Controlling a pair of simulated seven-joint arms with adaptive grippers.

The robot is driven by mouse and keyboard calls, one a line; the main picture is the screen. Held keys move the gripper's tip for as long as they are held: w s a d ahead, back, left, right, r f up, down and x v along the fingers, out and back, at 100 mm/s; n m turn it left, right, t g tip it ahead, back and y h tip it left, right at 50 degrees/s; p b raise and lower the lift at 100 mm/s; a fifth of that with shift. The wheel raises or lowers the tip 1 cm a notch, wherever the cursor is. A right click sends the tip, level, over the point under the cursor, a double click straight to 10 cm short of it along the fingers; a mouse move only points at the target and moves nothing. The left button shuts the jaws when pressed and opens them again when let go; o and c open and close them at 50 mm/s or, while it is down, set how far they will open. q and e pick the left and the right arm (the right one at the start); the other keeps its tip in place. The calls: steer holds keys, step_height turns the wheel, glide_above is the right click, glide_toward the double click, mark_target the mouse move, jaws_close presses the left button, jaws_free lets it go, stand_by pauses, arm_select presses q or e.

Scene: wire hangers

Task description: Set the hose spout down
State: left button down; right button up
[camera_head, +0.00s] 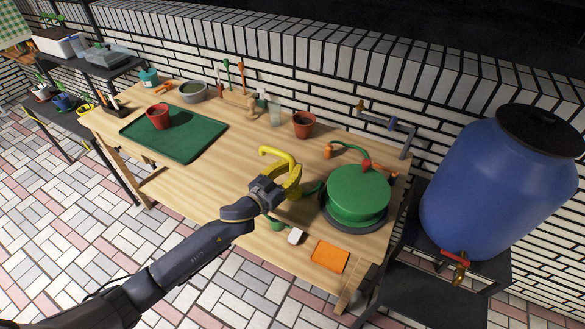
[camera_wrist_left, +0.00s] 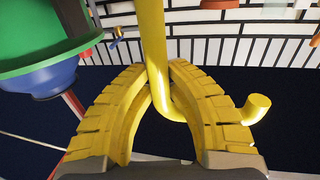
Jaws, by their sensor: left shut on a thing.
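My left gripper (camera_head: 291,183) has yellow fingers and is shut on a yellow, bent tube, which I take for the hose spout (camera_head: 277,154). In the left wrist view, the fingers (camera_wrist_left: 160,80) close around the tube (camera_wrist_left: 154,40). The tube runs down between the fingertips and bends to the right, where its round end shows. The gripper and spout are over the wooden table (camera_head: 225,197), left of the green round reel. I cannot tell how high the spout is above the tabletop. My right gripper is not in view.
The green reel (camera_head: 358,191) stands close to the right of my gripper. An orange pad (camera_head: 329,256) lies at the front edge. A terracotta pot (camera_head: 304,124) stands behind; a green mat (camera_head: 190,140) lies left. A blue barrel (camera_head: 495,185) is beyond the right end.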

arm_select(q)
steer(key=c, duration=1.4)
jaws_free()
steer(key=shift+f, duration=0.15)
steer(key=shift+o, duration=0.2)
